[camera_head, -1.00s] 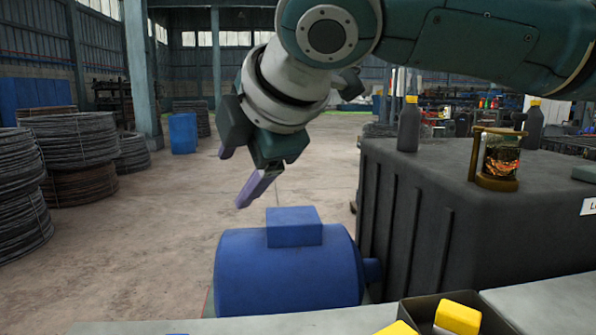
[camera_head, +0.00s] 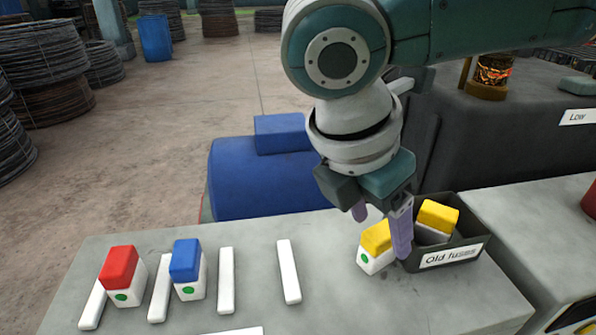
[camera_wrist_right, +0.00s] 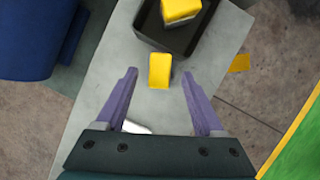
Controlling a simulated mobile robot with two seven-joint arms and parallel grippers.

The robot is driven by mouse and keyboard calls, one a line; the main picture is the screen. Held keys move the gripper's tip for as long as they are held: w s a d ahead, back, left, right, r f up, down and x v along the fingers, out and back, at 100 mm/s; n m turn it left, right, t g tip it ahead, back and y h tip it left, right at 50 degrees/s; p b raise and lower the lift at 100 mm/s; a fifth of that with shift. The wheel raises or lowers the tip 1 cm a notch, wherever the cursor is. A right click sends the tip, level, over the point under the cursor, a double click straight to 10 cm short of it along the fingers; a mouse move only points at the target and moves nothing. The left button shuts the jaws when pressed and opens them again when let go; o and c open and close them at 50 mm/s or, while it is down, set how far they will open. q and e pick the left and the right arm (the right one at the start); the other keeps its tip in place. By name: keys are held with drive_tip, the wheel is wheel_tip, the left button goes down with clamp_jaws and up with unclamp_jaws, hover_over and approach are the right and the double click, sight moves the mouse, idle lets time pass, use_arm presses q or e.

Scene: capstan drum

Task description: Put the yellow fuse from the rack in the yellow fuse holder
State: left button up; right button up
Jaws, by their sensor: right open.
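A yellow fuse (camera_head: 375,238) with a white lower part and a green dot stands on the grey counter, just left of a dark box. It also shows in the right wrist view (camera_wrist_right: 159,71), ahead of the fingertips and roughly midway between them. My right gripper (camera_head: 381,230) is open and empty, its purple fingers pointing down near this fuse; the right finger overlaps the fuse's right side in the head view. The open fingers also show in the wrist view (camera_wrist_right: 159,72). I cannot make out a yellow fuse holder. My left gripper is not in view.
The dark box (camera_head: 456,254), labelled "Old fuses", holds another yellow fuse (camera_head: 438,216). A red fuse (camera_head: 118,264) and a blue fuse (camera_head: 186,258) stand among white strips (camera_head: 289,272) on the counter (camera_head: 330,305). A blue motor-like body (camera_head: 250,180) stands behind.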

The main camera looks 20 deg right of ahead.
drive_tip(key=shift+x, duration=1.15)
clamp_jaws()
